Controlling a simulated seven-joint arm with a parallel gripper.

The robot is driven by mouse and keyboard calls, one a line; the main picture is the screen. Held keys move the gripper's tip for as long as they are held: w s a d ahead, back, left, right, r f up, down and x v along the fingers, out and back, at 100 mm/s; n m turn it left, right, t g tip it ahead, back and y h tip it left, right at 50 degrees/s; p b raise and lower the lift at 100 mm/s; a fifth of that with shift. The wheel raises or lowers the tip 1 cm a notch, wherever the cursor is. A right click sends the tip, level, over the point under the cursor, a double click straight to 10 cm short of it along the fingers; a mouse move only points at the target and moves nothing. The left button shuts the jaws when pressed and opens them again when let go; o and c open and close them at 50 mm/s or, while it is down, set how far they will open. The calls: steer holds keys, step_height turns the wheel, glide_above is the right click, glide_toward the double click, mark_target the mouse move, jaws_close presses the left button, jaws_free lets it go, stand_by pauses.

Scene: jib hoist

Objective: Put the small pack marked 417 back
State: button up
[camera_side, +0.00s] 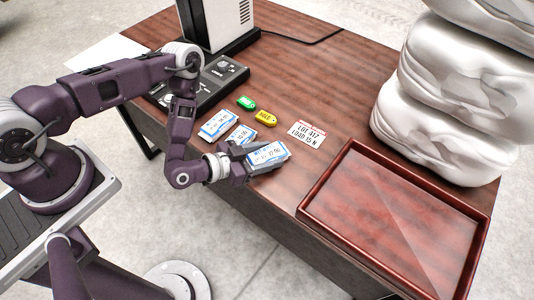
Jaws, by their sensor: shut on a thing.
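My gripper (244,161) is shut on a small white-and-blue pack (268,154) near the table's front edge. The print on this pack is too small to read surely, so I cannot tell whether it is marked 417. Two similar packs lie just behind and left of it: one farther pack (217,124) and one nearer pack (240,135), partly hidden by my gripper. A white card (307,134) reading LOT 417, LOAD 15 N lies to the right. I cannot tell whether the held pack touches the table.
A red-brown tray (390,215) sits empty at the right front. White wrapped bundles (440,105) are stacked behind it. A green tag (246,103) and a yellow tag (265,118) lie mid-table. A black panel (218,75) and a machine housing (222,22) stand at the back left.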

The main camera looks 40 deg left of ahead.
steer(key=o, duration=1.3)
steer(key=shift+f, duration=0.1)
steer(key=shift+c, duration=0.2)
